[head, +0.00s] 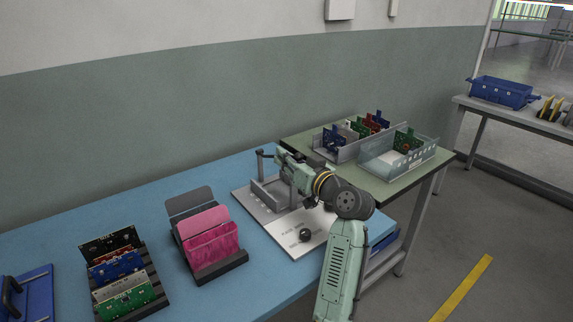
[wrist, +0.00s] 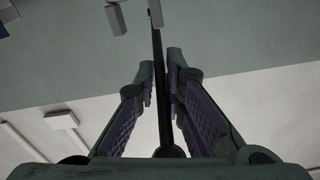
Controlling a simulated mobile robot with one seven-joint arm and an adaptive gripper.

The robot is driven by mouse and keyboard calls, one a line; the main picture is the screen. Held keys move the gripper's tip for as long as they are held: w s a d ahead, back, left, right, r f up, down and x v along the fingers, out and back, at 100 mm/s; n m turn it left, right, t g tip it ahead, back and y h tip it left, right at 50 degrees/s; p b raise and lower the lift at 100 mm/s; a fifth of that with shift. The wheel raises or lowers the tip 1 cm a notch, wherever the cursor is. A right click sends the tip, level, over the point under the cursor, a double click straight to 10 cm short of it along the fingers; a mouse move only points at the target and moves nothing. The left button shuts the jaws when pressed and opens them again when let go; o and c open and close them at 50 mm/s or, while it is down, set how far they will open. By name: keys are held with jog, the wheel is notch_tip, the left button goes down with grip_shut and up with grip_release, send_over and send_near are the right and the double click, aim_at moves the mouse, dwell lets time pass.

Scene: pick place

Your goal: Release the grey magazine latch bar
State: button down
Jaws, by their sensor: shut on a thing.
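A grey fixture with upright walls (head: 262,200) stands on the blue table, and a dark bar with a knobbed end (head: 262,154) rises at its back; I take this to be the latch bar. My gripper (head: 281,158) is at the right of that knobbed end, above the fixture. In the wrist view, my gripper (wrist: 161,66) has its two ribbed fingers closed on the thin dark latch bar (wrist: 158,42), which runs lengthwise between them. The head view hides the fingers' contact behind my arm.
A light panel with a black knob (head: 305,235) lies in front of the fixture. A pink-filled rack (head: 222,272) and a circuit-board rack (head: 157,295) stand to the left. Two board trays (head: 372,172) sit on the green table (head: 432,160) at the right. The wall is close behind.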

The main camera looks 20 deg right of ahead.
jog(key=r, duration=0.2)
jog(key=w+a+r, duration=0.1)
jog(key=w+r, duration=0.1)
jog(key=r, duration=0.1)
jog(key=shift+w+a+r, duration=0.15)
jog(key=shift+r, duration=0.2)
jog(key=r+p, duration=0.1)
jog(key=w+g+p, duration=0.1)
jog(key=p, duration=0.1)
jog(key=r+p, duration=0.1)
jog(key=p, duration=0.1)
jog(key=shift+w+a+r+g+h, duration=0.25)
jog(key=shift+r+g+h, duration=0.05)
jog(key=shift+g, duration=0.1)
jog(key=w+a+r+g+h+p, duration=0.1)
jog(key=w+a+g+h+p, duration=0.2)
jog(key=w+g, duration=0.6)
jog(key=shift+w+a+r+g+h, duration=0.25)
jog(key=shift+w+a, duration=0.2)
jog(key=shift+w, duration=0.55)
jog(key=c, duration=1.9)
grip_release()
jog(key=shift+s, duration=0.1)
jog(key=shift+o, duration=0.9)
jog(key=shift+d+f, duration=0.1)
